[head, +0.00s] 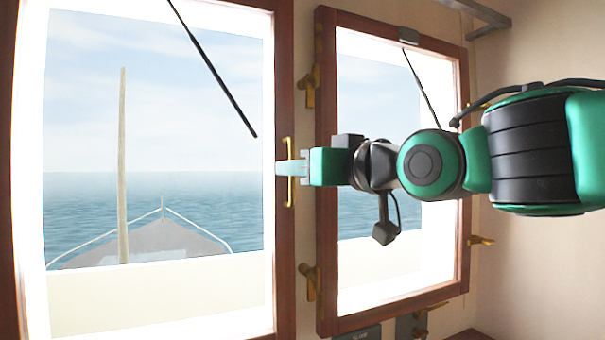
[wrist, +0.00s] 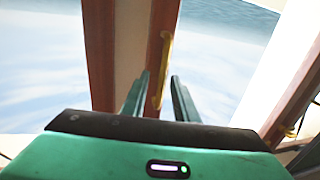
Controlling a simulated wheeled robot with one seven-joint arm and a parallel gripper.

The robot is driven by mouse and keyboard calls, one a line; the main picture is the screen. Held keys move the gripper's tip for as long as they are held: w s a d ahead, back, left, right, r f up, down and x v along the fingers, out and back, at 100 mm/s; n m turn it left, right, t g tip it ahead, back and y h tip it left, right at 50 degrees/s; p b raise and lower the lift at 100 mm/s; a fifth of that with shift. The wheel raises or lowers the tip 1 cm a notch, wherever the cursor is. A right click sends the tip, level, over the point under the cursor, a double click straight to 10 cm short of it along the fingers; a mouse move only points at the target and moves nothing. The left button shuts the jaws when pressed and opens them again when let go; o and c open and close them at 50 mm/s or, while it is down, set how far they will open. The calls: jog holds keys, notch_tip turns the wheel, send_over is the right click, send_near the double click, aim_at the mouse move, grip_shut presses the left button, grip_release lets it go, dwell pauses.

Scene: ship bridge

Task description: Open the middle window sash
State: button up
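The sash (head: 284,240) with a brown wooden frame fills the left of the head view and looks closed. I take it as the middle one. A vertical brass bar handle (head: 290,190) is on its right stile and also shows in the wrist view (wrist: 166,50). My gripper (head: 283,168) reaches the handle from the right in the head view. In the wrist view my gripper (wrist: 160,76) has its two fingers apart, with the handle showing between them. I cannot tell whether either finger touches it.
A second wood-framed window (head: 326,220) stands to the right, behind my arm. Brass latches (head: 311,85) sit between the two frames, with another lower down (head: 311,282). Wipers cross both panes. Dark switch plates (head: 368,333) are below the right window.

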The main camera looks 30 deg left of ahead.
grip_shut()
jog(key=shift+w+d, duration=0.1)
jog(key=shift+w, duration=0.15)
dwell(1.0)
